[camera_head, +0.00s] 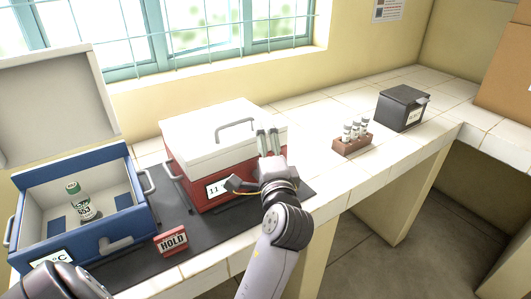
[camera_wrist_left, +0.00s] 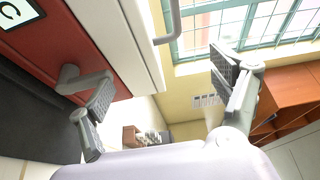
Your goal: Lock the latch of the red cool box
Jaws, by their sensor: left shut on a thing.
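The red cool box (camera_head: 199,170) stands on a dark mat, its white lid (camera_head: 205,125) down. Its front fills the upper left of the left wrist view (camera_wrist_left: 92,35). Its grey latch (camera_wrist_left: 72,77) shows there on the red front, below the lid; in the head view my gripper hides it. My right gripper is not in view.
An open blue cool box (camera_head: 128,190) holding a bottle (camera_head: 80,202) stands left. A rack with several vials (camera_head: 352,145) and a dark grey box (camera_head: 402,108) stand right. The counter between is clear.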

